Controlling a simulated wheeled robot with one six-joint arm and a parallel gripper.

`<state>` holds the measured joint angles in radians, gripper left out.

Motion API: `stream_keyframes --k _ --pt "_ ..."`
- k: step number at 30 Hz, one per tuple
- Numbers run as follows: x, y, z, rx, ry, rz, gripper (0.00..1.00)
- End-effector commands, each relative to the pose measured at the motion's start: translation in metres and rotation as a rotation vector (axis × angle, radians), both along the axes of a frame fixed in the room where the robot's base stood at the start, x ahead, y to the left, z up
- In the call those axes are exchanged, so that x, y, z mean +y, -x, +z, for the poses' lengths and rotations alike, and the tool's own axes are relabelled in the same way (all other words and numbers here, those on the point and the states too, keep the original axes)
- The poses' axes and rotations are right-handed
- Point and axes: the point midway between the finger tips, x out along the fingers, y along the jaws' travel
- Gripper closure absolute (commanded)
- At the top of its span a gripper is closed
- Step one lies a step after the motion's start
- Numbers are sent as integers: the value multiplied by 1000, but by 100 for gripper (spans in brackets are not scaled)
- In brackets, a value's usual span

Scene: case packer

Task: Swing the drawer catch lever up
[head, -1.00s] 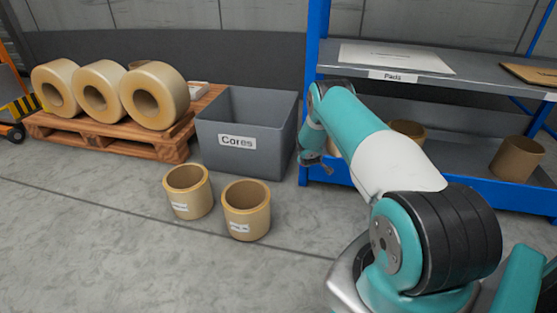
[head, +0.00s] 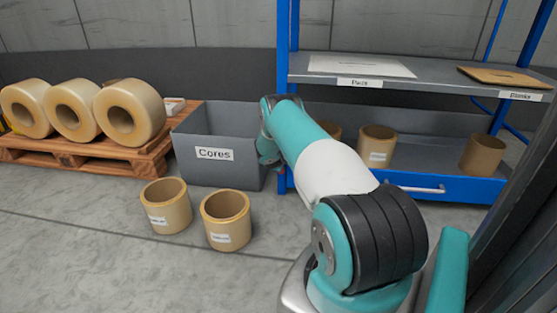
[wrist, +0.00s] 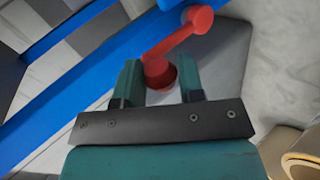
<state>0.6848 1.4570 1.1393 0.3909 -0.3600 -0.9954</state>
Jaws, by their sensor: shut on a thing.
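The red catch lever (wrist: 174,42) shows in the wrist view. Whether the lever points up or down in the room I cannot tell. In the head view the lever is hidden, and my arm hides most of the gripper. The blue drawer front (head: 455,189) with its silver handle (head: 424,189) is at the rack's bottom.
A grey bin labelled Cores (head: 190,172) stands just left of my arm's end. Two cardboard cores (head: 165,206) (head: 227,220) stand on the floor before it. A pallet (head: 85,152) of large rolls is farther left. The rack's blue upright (head: 283,45) rises behind my arm.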

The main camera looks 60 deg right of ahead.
Motion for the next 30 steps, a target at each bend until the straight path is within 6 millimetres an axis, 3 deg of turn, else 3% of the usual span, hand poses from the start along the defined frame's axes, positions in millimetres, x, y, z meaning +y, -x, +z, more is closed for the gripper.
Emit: stream_keyframes --k 1,4,17,30 --pt "-2 -1 2 -6 5 -1 62" --pt "-1 -1 2 -5 5 0 40" --pt "11 1 11 -2 1 5 40" --pt "88 39 72 1 1 5 40"
